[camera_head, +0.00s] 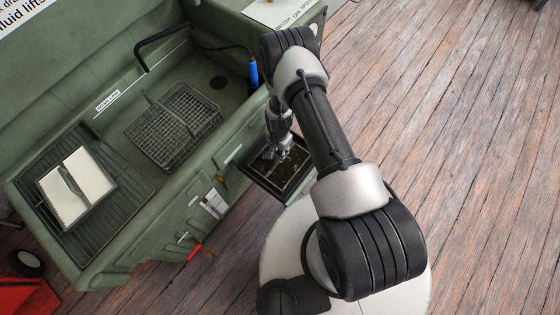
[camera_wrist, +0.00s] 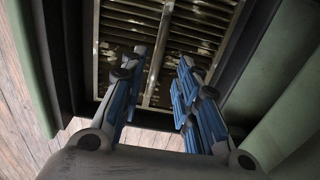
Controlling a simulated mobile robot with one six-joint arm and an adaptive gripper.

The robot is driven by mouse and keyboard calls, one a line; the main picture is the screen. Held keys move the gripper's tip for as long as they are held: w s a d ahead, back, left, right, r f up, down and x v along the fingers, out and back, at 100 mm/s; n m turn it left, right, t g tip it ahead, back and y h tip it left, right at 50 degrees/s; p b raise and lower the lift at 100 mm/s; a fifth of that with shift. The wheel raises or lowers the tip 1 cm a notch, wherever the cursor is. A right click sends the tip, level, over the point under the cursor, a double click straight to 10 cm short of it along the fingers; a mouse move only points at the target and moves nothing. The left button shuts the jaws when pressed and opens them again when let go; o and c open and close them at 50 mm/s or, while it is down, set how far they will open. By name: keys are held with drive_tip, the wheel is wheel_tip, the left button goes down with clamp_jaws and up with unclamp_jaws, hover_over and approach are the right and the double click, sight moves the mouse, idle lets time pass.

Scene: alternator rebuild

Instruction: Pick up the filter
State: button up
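The filter is a slatted panel with a pale central bar. In the wrist view the filter (camera_wrist: 195,35) lies beyond my fingertips. In the head view the filter (camera_head: 290,178) sits in a dark open drawer (camera_head: 252,178) at the green station's front, partly hidden by my arm. My gripper (camera_head: 281,153) is over the drawer's far part. In the wrist view my gripper (camera_wrist: 160,72) has its blue-padded fingers apart, with the central bar showing between them and nothing held. I cannot tell whether the fingertips touch the filter.
The green wash station (camera_head: 160,215) has a wire basket (camera_head: 175,125) in its basin and a notepad (camera_head: 75,187) on a rack at left. A blue-handled brush or nozzle (camera_head: 253,75) is near my arm. A red-handled valve (camera_head: 195,252) sticks out in front. Wooden floor is clear at right.

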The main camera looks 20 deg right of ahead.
drive_tip(key=f+b, duration=0.2)
drive_tip(key=f, duration=0.3)
drive_tip(key=shift+d, duration=0.2)
drive_tip(key=shift+c, duration=0.5)
clamp_jaws()
